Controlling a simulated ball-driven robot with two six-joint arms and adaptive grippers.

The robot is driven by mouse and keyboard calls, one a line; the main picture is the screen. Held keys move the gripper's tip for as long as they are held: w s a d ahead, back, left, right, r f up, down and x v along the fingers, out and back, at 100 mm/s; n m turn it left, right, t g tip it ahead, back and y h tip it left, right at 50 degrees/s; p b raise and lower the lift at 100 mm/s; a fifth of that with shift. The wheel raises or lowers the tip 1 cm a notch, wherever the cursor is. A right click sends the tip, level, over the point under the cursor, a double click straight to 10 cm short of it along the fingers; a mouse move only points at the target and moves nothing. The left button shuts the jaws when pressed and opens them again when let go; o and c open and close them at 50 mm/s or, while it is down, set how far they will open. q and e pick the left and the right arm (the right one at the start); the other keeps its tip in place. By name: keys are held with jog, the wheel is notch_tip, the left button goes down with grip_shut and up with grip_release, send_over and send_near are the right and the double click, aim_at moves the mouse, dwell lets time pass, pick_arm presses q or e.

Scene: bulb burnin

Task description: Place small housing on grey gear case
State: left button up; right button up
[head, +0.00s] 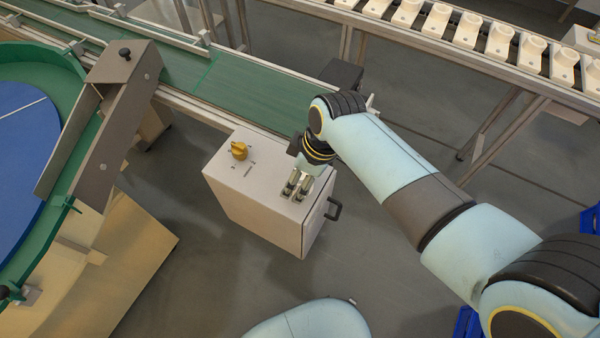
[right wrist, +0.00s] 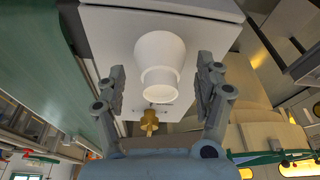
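I make out nothing that I can name as a small housing or a grey gear case. My right gripper (head: 298,186) is over the right part of a white box (head: 262,232) with a yellow knob (head: 239,151). In the right wrist view, a white bulb-shaped piece (right wrist: 160,65) sits between the spread fingers of my right gripper (right wrist: 162,90). A gap shows on each side of it, so the gripper is open around it. In the head view this piece is hidden by the gripper. My left gripper is not in view.
A green conveyor (head: 235,88) runs behind the box, with a dark block (head: 342,74) by my right arm. A rack with several white cup-like parts (head: 500,42) stands at the upper right. A blue round table (head: 25,140) is at the left. Floor is clear around the box.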

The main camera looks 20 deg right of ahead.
jog(key=shift+r, duration=0.1)
jog(key=p+v, duration=0.1)
jog(key=v, duration=1.1)
jog(key=s+d+f+m+h, duration=0.1)
jog(key=s+d+f+m, duration=0.15)
jog(key=s+f, duration=0.45)
jog(key=s+d+f+m, duration=0.2)
jog(key=s+d+f, duration=0.1)
jog(key=f, duration=0.8)
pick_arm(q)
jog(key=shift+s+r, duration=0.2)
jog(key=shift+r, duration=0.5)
pick_arm(e)
jog(key=s+d+f+m, duration=0.1)
jog(key=s+d+f, duration=0.2)
jog(key=s, duration=0.5)
jog(key=s+d+f+m+h, duration=0.1)
jog(key=s+d+f+m, duration=0.1)
jog(key=s+f, duration=0.3)
jog(key=s+d+f+m+h, duration=0.1)
jog(key=s+d+f, duration=0.3)
jog(key=s, duration=0.6)
jog(key=shift+s+f+m+g, duration=0.3)
jog(key=shift+m+g, duration=0.1)
jog(key=shift+m, duration=0.05)
